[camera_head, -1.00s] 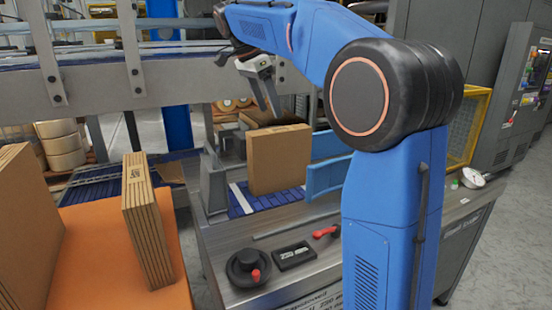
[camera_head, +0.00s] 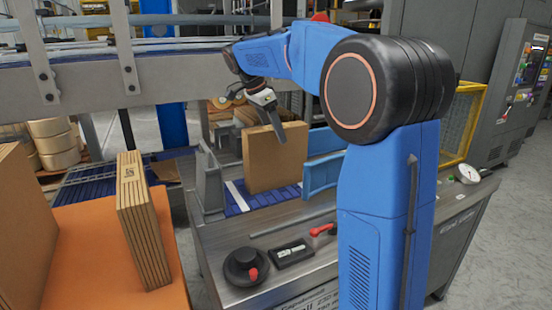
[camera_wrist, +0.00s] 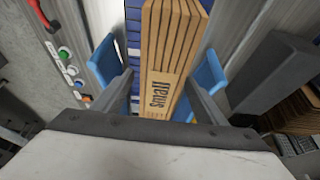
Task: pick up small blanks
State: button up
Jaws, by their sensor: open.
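A stack of brown cardboard blanks (camera_head: 276,165) stands upright on the blue slatted bed of the machine. My gripper (camera_head: 276,130) is over the top of this stack in the head view. In the wrist view my gripper (camera_wrist: 160,82) is open, with one grey finger on each side of the stack. I cannot tell whether the fingers touch it. A similar narrow stack (camera_head: 143,225) stands on the orange table.
Blue guide plates (camera_head: 322,176) flank the stack closely. A larger cardboard stack (camera_head: 25,225) stands on the orange table (camera_head: 85,235). A black knob (camera_head: 245,267) and a small black-framed level (camera_head: 291,252) are on the machine's metal top. A grey beam (camera_head: 190,77) crosses behind.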

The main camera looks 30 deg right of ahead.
aim_at(280, 145)
jog(key=x, duration=0.5)
jog(key=shift+d+f, duration=0.2)
jog(key=shift+f, duration=0.1)
jog(key=shift+f, duration=0.25)
dwell(0.5)
jog(key=c, duration=1.4)
